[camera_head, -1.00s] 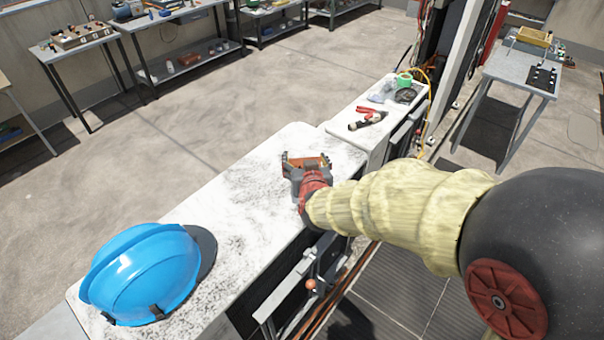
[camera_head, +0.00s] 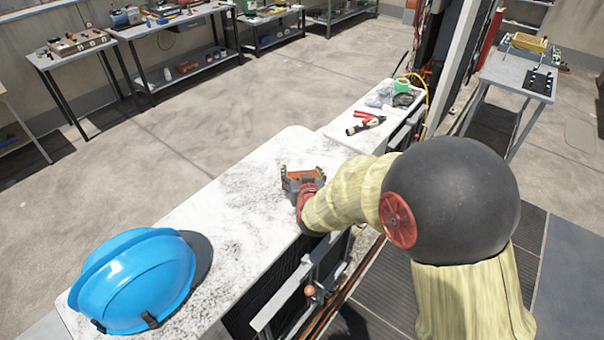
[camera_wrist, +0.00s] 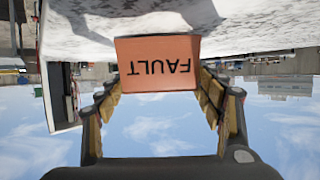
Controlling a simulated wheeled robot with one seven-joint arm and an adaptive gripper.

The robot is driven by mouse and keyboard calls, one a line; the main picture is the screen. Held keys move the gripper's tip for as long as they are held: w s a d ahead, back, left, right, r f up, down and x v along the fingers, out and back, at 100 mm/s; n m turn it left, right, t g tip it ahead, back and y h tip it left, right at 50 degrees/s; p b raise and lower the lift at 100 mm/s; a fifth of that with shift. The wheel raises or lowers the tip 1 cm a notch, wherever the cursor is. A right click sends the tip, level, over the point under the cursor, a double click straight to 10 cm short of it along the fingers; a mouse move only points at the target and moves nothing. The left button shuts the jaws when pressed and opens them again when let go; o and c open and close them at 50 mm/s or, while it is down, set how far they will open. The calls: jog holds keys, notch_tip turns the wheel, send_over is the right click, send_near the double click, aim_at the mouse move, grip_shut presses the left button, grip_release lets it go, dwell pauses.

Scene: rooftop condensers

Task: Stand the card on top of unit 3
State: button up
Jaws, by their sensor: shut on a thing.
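The card (camera_wrist: 157,64) is orange with the word FAULT, upside down in the wrist view. My gripper (camera_wrist: 160,92) is shut on it, with a finger along each side edge. In the head view my gripper (camera_head: 302,180) is over the worn white top of a long unit (camera_head: 240,190), near its far end. Only a little orange shows between the fingers there. In the wrist view the card's far edge is close to the white surface; whether it touches I cannot tell. No unit number is readable.
A blue hard hat (camera_head: 135,280) lies on the near end of the same top. Red-handled pliers (camera_head: 367,121) and a green tape roll (camera_head: 401,85) lie on the adjoining top beyond. The white top between hat and gripper is clear.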

jog(key=shift+f, duration=0.2)
jog(key=o, duration=0.9)
jog(key=shift+o, duration=0.6)
jog(key=shift+r, duration=0.1)
